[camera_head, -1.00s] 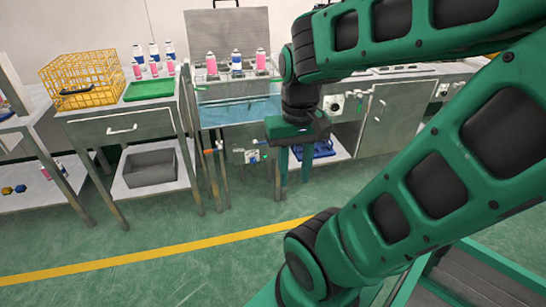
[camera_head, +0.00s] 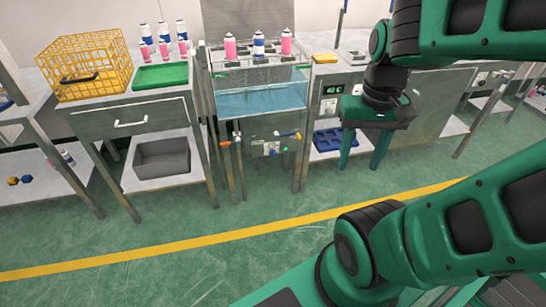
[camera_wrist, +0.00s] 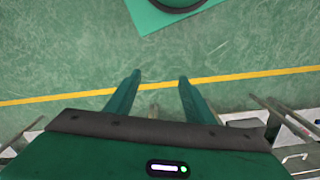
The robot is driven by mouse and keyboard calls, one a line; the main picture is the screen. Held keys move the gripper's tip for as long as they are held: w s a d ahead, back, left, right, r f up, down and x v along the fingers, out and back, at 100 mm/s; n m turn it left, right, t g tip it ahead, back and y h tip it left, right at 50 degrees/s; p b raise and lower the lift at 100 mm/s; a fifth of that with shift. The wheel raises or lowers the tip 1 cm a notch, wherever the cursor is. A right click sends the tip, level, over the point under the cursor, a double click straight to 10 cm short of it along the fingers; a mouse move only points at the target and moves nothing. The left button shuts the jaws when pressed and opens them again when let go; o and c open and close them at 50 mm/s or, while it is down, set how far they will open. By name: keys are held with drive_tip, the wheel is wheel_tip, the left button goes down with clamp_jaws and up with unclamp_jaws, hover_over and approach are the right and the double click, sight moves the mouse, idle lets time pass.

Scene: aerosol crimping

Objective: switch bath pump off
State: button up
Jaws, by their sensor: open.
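The water bath (camera_head: 262,103) is a clear-walled tank of blue water with several spray cans standing at its top. On the grey front below it is a small control panel (camera_head: 271,148) with a lit green spot at its right. Its switch is too small to read. An orange-and-blue handle (camera_head: 288,134) sticks out above the panel. My gripper (camera_head: 362,170) points downward to the right of the bath, open and empty, apart from the panel. In the wrist view my gripper (camera_wrist: 157,85) shows two spread fingers over bare floor.
Orange-handled pipes (camera_head: 231,141) run down the bath's left side. A cabinet with a green display (camera_head: 332,90) stands to the right, behind my gripper, with a blue tray (camera_head: 336,139) on its lower shelf. A drawer table (camera_head: 128,122) stands left. Green floor in front is clear.

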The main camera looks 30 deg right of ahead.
sight(273, 154)
drive_tip(key=w+d+f+n+t+h, duration=0.15)
drive_tip(key=w+d+f, duration=0.3)
drive_tip(key=w, duration=0.85)
drive_tip(key=w+d+f+t+h, duration=0.1)
drive_tip(key=w+d+f+t, duration=0.4)
drive_tip(key=w, duration=0.7)
drive_tip(key=w+d+f+n+g+h, duration=0.1)
drive_tip(key=w+d+f, duration=0.45)
drive_tip(key=w, duration=0.75)
drive_tip(key=w+a+f+t, duration=0.1)
drive_tip(key=w+f+t, duration=0.1)
drive_tip(key=w+f, duration=0.5)
drive_tip(key=w+a+f+t, duration=0.15)
drive_tip(key=w+f, duration=0.25)
drive_tip(key=f, duration=0.6)
wheel_tip(273, 154, down, 17)
drive_tip(key=a+t, duration=0.3)
drive_tip(key=t, duration=0.1)
drive_tip(key=x, duration=1)
drive_tip(key=shift+w+d, duration=0.25)
drive_tip(key=shift+d, duration=0.05)
